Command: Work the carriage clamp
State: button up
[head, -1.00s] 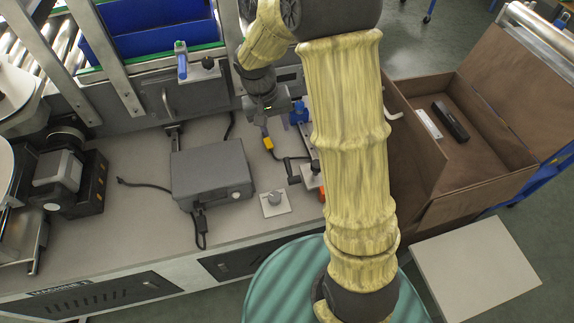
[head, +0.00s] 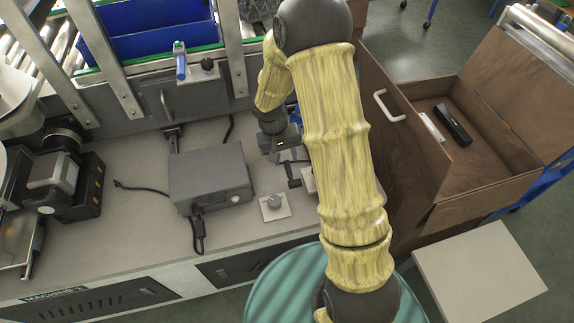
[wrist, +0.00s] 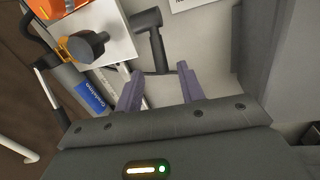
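A dark crank-like lever (head: 293,177) is on the bench, to the right of the grey box. In the wrist view the lever (wrist: 157,52) has a thick round grip and a short bar. My gripper (head: 288,156) is just above the lever and points down at it. Its two purple-grey fingers (wrist: 159,72) are apart, with the lever's bar showing between their tips; contact cannot be told. A white plate (wrist: 112,38) with a dark knob (wrist: 84,46) and an orange part (wrist: 62,6) is beside the lever. My arm hides part of this area in the head view. Nothing shows which part is the clamp.
A grey box (head: 210,175) with cables stands left of the lever. A small plate with a grey dial (head: 274,205) is in front. A blue labelled part (wrist: 90,97) is near the left finger. A brown open case (head: 410,195) stands at right.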

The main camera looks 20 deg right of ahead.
aim_at(287, 164)
jog(key=f, duration=0.4)
jog(key=shift+d+f+b, duration=0.25)
jog(key=shift+d+b, duration=0.05)
grip_shut()
